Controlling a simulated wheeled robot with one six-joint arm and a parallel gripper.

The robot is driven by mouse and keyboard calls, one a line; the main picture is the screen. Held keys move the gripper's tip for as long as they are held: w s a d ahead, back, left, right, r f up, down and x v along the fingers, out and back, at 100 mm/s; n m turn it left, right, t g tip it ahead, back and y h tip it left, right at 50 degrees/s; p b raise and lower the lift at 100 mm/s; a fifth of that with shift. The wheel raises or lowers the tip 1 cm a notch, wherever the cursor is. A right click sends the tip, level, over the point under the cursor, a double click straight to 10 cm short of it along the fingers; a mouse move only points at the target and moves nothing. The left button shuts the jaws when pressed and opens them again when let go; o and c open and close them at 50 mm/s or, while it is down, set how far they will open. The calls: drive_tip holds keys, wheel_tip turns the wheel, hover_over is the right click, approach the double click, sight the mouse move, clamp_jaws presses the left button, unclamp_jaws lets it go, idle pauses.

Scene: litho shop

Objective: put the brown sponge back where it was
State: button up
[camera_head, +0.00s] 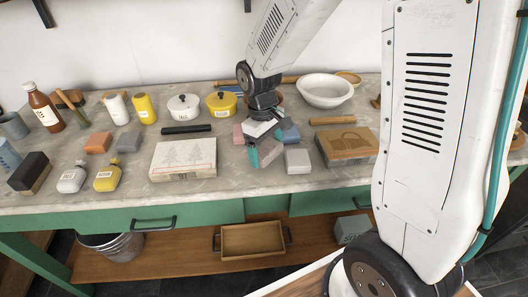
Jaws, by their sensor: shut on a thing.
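My gripper (262,147) is over the middle of the worktop, among several small sponge-like blocks. It is shut on a dull brownish block (270,152), which looks like the brown sponge. The gripper hides part of it, and I cannot tell whether it touches the worktop. A pink block (238,134) is to the left of the gripper and a blue block (289,134) to the right. A light grey block (297,161) is at the front right of the held block.
A stone block with tree drawings (184,158) lies to the left, and a brown-topped block (347,145) to the right. Pots, bottles and a white bowl (326,91) line the back. An orange block (98,143) and a grey one (128,142) lie further left.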

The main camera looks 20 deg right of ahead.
sight(261, 145)
drive_tip(key=shift+a+f, duration=0.2)
drive_tip(key=shift+f, duration=0.45)
drive_tip(key=shift+a+f, duration=0.15)
drive_tip(key=shift+f, duration=0.5)
drive_tip(key=shift+f, duration=0.1)
drive_tip(key=o, duration=0.8)
drive_tip(key=r, duration=0.4)
drive_tip(key=w+r, duration=0.1)
drive_tip(key=r, duration=0.6)
drive_tip(key=shift+w+a+r, duration=0.15)
drive_tip(key=shift+a+r, duration=0.15)
drive_tip(key=shift+r, duration=0.3)
drive_tip(key=shift+s+d+r, duration=0.1)
drive_tip(key=shift+s+r, duration=0.15)
drive_tip(key=shift+r, duration=0.05)
drive_tip(key=s+d+r+m, duration=0.1)
drive_tip(key=s+r, duration=0.2)
drive_tip(key=s, duration=0.4)
drive_tip(key=s+d+r+m+t, duration=0.1)
drive_tip(key=s+r+m, duration=0.1)
drive_tip(key=s, duration=0.6)
drive_tip(key=s+d+r+m+t, duration=0.1)
drive_tip(key=s+r+m, duration=0.1)
drive_tip(key=s, duration=0.5)
drive_tip(key=shift+s+d+r+y, duration=0.2)
drive_tip(key=shift+d+r+y, duration=0.1)
drive_tip(key=shift+r, duration=0.55)
